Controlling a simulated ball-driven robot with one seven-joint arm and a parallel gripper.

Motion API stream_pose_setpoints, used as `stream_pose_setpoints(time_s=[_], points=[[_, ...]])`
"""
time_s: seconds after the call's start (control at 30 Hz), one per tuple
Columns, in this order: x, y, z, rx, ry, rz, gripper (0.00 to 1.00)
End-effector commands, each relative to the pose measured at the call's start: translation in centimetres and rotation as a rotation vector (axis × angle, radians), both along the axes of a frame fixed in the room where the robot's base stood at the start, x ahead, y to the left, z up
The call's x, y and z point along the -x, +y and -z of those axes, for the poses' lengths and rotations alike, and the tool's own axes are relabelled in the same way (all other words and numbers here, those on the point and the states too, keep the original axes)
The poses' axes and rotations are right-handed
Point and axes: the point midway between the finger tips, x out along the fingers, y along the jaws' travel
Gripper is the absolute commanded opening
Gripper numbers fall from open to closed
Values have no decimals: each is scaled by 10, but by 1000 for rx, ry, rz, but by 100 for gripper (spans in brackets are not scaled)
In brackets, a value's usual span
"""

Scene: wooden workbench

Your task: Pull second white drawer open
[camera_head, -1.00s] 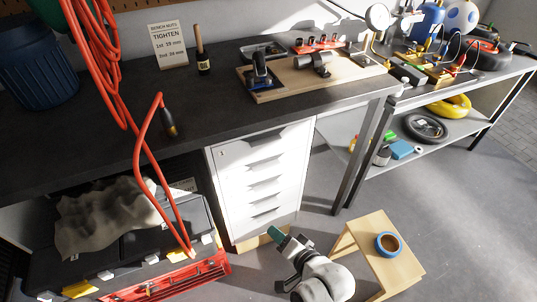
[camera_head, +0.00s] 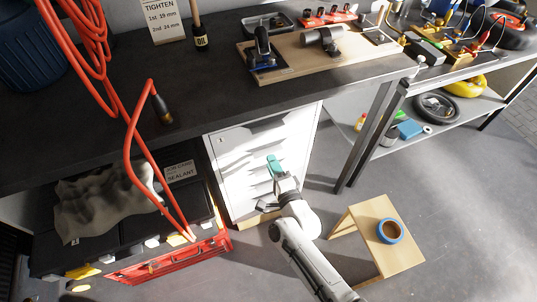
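The white drawer unit (camera_head: 226,180) stands under the dark bench, with several drawer fronts stacked one above another, all looking shut. The second white drawer (camera_head: 240,168) from the top has a slot-like handle in its front, partly covered by my gripper. My gripper (camera_head: 269,187) is in front of the unit's middle drawers. Its teal-tipped finger points up across the second drawer's front, and a dark grey finger lies lower left. The fingers look spread with nothing between them. Whether the gripper touches the drawer is unclear.
A small wooden stool (camera_head: 377,244) with a blue tape roll (camera_head: 390,231) stands right of my arm. A bench leg (camera_head: 365,135) is right of the unit.

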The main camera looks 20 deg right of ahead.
Motion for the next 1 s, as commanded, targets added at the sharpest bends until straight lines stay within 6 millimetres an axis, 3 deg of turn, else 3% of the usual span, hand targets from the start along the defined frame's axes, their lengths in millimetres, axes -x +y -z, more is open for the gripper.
stream_pose_setpoints(time_s=[0.23, 0.67, 1.0], points=[[-31, 0, 0, 1, 0, -1, 31], [-39, 0, 0, 1, 1, 0, 31], [-39, 0, 0, 1, 1, 0, 0]])
